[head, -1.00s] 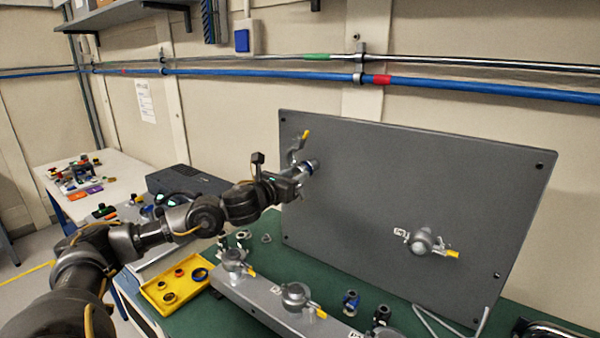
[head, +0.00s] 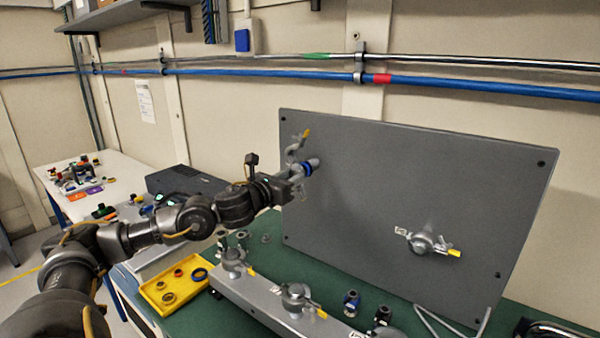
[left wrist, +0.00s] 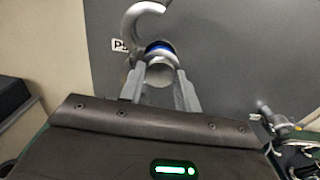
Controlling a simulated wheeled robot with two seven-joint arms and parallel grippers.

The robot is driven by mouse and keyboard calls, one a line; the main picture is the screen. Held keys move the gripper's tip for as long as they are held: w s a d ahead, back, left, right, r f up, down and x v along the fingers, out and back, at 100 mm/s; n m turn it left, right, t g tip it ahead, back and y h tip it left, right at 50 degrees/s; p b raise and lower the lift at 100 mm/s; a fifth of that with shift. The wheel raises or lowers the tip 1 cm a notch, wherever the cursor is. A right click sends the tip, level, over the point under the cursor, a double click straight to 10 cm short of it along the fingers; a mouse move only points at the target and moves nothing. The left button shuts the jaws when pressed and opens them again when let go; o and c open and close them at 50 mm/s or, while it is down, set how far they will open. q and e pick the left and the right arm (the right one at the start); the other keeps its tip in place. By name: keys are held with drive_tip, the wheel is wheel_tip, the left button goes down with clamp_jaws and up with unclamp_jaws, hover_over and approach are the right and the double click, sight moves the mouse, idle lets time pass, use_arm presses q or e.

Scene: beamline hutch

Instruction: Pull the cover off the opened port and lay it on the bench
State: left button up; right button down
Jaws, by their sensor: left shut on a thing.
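The grey panel (head: 400,215) stands upright at the back of the green bench (head: 200,323). My left gripper (head: 299,174) is at the panel's upper-left port, shut on the small round grey cover (left wrist: 160,72). A blue ring (head: 307,168) shows just behind the cover, on its panel side. The cover is level with the port, but I cannot tell how wide any gap is. The opened clamp (head: 296,146), with a yellow-tipped screw, hangs around the port; its curved arm (left wrist: 143,18) shows in the left wrist view. My right gripper is not in view.
A second port with a closed clamp (head: 425,242) is at the panel's lower right. A grey rail (head: 265,298) with clamped fittings and a yellow tray (head: 165,299) of rings lie on the bench. Small fittings (head: 351,301) stand nearby. Bare green surface shows between rail and panel.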

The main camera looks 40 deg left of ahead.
sight(293, 175)
use_arm(q)
drive_tip(key=shift+s, duration=0.15)
drive_tip(key=shift+s+f+b, duration=0.1)
drive_tip(key=shift+s+b, duration=0.8)
drive_tip(key=shift+s, duration=0.7)
drive_tip(key=shift+s+b, duration=0.35)
drive_tip(key=shift+s, duration=0.45)
